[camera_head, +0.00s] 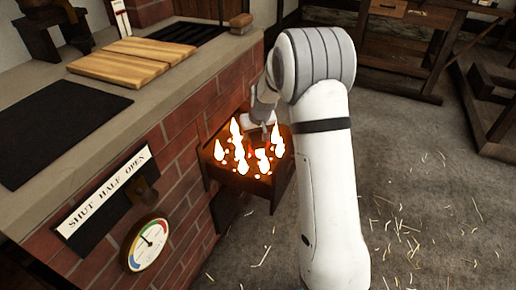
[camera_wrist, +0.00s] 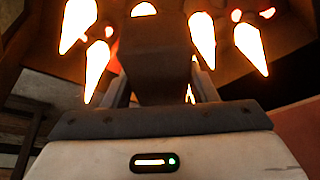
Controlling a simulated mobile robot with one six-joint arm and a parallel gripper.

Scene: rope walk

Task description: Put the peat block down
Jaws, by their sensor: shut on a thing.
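The peat block (camera_wrist: 155,60) is a dark brown block between the two fingers of my gripper (camera_wrist: 160,88) in the wrist view. My gripper is shut on it. Glowing flames stand around the block in that view. In the head view, my gripper (camera_head: 263,126) reaches down at the pulled-out fire drawer (camera_head: 237,187), which holds several bright flames. The block cannot be made out there. Whether it touches the drawer's bottom cannot be told.
The brick stove (camera_head: 188,150) has a wooden board (camera_head: 132,62) and dark plates (camera_head: 55,130) on top. A lever plate marked SHUT, HALF, OPEN (camera_head: 108,192) and a round dial (camera_head: 147,244) are on its front. Straw-strewn floor (camera_head: 430,200) is free at right.

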